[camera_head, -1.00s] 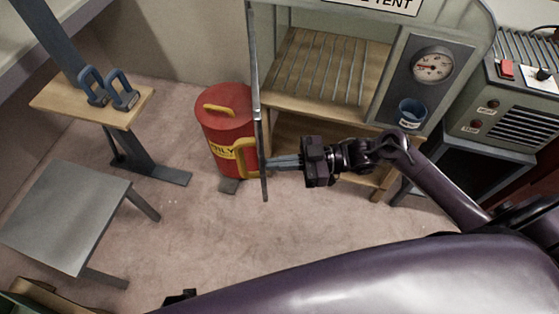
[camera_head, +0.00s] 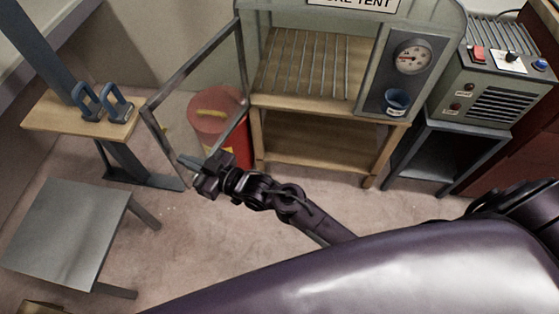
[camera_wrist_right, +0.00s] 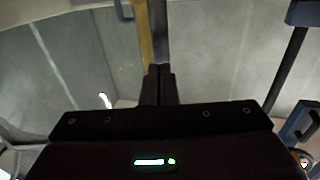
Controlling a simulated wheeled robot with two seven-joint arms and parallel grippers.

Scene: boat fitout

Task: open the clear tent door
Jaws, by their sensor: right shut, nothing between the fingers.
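The clear tent door (camera_head: 195,85) has a thin dark frame and a see-through pane. It stands swung wide open to the left of the tent (camera_head: 310,65), whose slatted inside shows. My right gripper (camera_head: 186,162) is at the door's lower free edge, touching or very close to the frame; I cannot tell which. Its fingers are shut with nothing between them. In the right wrist view the closed fingertips (camera_wrist_right: 159,72) meet a dark upright bar, likely the door frame. My left gripper is not in view.
A red bin (camera_head: 220,125) stands behind the door pane. A wooden shelf with blue clamps (camera_head: 103,103) and a grey table (camera_head: 65,230) are at left. A control box (camera_head: 500,90) is at right. The floor in front is clear.

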